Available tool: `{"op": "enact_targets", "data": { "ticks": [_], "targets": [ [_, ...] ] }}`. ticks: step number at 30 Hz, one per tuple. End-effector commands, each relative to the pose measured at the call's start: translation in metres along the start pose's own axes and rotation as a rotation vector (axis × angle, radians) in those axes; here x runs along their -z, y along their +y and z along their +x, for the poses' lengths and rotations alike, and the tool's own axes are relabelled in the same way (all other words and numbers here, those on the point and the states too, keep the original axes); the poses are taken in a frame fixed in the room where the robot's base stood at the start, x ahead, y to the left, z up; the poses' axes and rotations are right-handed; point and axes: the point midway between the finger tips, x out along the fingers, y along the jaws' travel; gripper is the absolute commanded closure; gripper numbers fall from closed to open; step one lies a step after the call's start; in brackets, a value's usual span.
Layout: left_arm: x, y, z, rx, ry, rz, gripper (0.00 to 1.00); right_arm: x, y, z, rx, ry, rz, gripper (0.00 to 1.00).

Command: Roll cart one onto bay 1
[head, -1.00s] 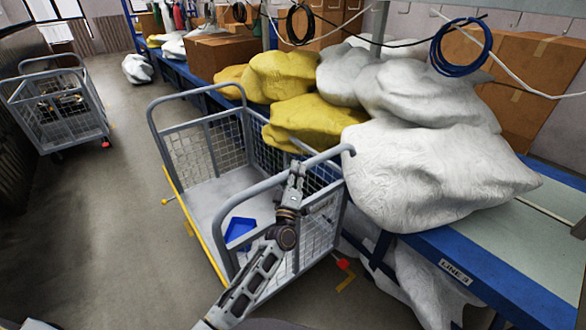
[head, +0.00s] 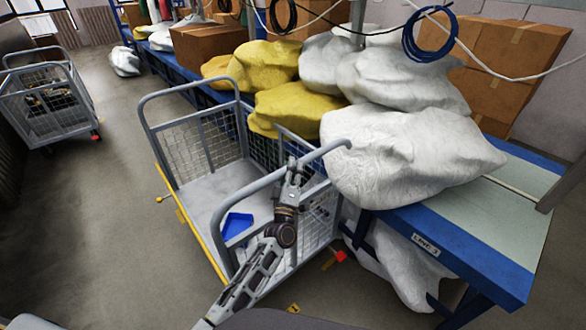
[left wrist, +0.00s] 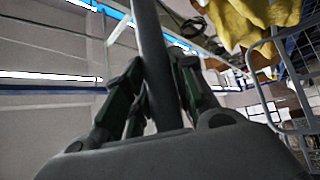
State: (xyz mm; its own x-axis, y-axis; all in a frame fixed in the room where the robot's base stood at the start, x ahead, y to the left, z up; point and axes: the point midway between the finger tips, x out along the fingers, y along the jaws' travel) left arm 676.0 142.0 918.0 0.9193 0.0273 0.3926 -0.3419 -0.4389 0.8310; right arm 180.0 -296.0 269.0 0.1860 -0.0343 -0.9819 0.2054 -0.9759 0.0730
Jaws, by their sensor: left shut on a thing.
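The near wire-mesh cart (head: 172,165) stands upright on the floor beside the workbench, with a grey rail at each end and a yellow bar along its left side. A blue tray (head: 236,226) lies on its deck. My left gripper (head: 296,172) is shut on the near end rail (head: 262,184). In the left wrist view its fingers (left wrist: 153,85) close around the grey rail (left wrist: 152,50). A second mesh cart (head: 48,95) stands far left. I cannot read a number on either cart. A small yellow floor marker (head: 293,308) has an unclear sign. My right gripper is not in view.
The blue-edged workbench (head: 440,220) runs close along the cart's right side, piled with white bags (head: 400,155) and yellow bags (head: 290,107). A white bag (head: 395,265) sits under it. Open floor lies left.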

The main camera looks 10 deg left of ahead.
Motion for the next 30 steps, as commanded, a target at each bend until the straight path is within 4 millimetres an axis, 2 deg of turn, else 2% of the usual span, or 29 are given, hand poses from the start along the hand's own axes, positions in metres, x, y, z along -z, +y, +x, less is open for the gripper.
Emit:
{"op": "enact_targets", "data": {
  "ticks": [3,4,8,17,22,30],
  "targets": [
    [0.0,-0.002,-0.001,0.003,0.001,-0.001,1.0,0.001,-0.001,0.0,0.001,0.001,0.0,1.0],
    [0.0,-0.002,-0.001,0.003,0.001,-0.001,0.7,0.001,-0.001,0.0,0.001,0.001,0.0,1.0],
    [0.0,-0.001,0.0,0.002,0.001,-0.001,0.53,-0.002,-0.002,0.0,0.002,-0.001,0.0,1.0],
    [0.001,0.0,0.0,0.0,0.001,-0.001,0.52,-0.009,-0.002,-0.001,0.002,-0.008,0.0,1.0],
    [0.0,0.0,-0.002,0.0,0.001,-0.001,0.52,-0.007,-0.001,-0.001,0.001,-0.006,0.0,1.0],
    [0.0,-0.001,-0.019,0.001,0.001,0.0,0.52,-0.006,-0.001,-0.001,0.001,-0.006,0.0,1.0]
  ]
}}
